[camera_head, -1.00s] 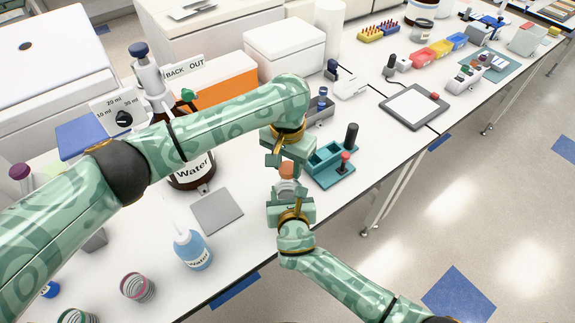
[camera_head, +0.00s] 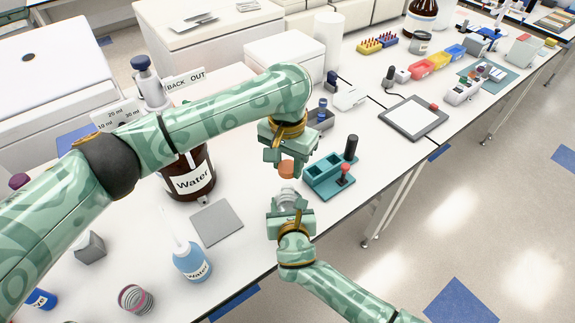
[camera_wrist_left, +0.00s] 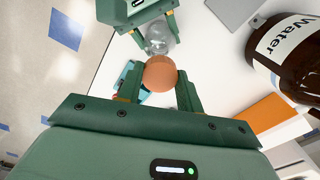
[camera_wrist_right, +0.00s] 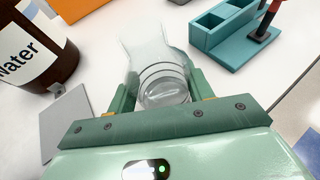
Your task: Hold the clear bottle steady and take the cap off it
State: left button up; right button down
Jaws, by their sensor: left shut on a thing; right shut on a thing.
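The clear bottle (camera_wrist_right: 162,75) is held between the fingers of my right gripper (camera_head: 288,203), with its threaded neck and open mouth showing in the right wrist view. It also shows in the left wrist view (camera_wrist_left: 158,36). The orange-brown cap (camera_wrist_left: 160,73) is between the fingertips of my left gripper (camera_head: 287,163), which is shut on it. In the head view the cap (camera_head: 286,169) is just above the bottle's mouth, with a small gap between them. The bottle's lower part is hidden by my right gripper.
A teal rack (camera_head: 327,178) with a black and a red-topped tool stands right of the grippers. A brown Water bottle (camera_head: 188,178), a grey pad (camera_head: 217,222) and a blue wash bottle (camera_head: 191,262) are to the left. The table's front edge is close by.

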jog(key=c, duration=0.5)
grip_release()
